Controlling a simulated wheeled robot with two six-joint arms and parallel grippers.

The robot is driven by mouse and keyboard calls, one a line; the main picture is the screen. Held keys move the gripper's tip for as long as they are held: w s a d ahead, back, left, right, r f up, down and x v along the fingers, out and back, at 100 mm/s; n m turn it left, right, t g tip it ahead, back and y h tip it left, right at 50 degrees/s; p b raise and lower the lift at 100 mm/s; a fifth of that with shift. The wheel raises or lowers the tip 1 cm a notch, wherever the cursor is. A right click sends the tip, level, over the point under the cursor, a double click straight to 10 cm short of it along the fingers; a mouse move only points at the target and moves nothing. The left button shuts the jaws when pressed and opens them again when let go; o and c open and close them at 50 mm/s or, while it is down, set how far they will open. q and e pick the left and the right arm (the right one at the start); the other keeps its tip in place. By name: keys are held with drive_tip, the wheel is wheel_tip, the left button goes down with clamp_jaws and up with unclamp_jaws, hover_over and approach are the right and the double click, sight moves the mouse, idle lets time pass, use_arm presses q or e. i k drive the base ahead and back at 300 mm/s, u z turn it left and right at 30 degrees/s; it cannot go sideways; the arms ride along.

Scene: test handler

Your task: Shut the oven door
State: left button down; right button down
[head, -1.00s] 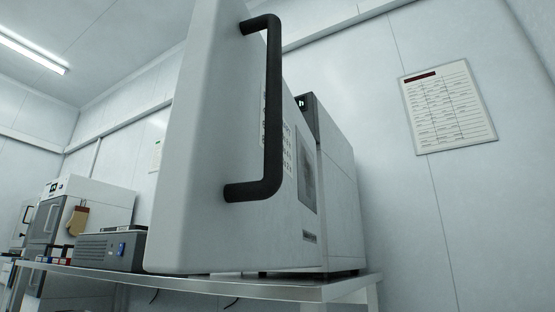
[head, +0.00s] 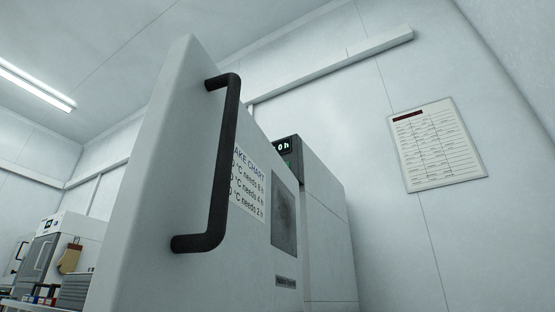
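The oven door (head: 150,190) stands open toward me, a large light grey panel in the middle of the head view. Its black bar handle (head: 222,165) runs down the near side of the door. Behind the handle the door carries a printed bake chart (head: 248,185) and a dark window (head: 284,218). Neither of my grippers is in view.
A paper chart (head: 437,145) hangs on the right wall. Other lab devices, one with a tan mitt-like item (head: 70,258) on it, stand at the lower left. The bench top under the oven is out of view.

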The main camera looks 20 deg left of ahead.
sight(206, 216)
drive_tip(key=z, duration=0.6)
drive_tip(key=k, duration=0.9)
drive_tip(key=u, duration=0.35)
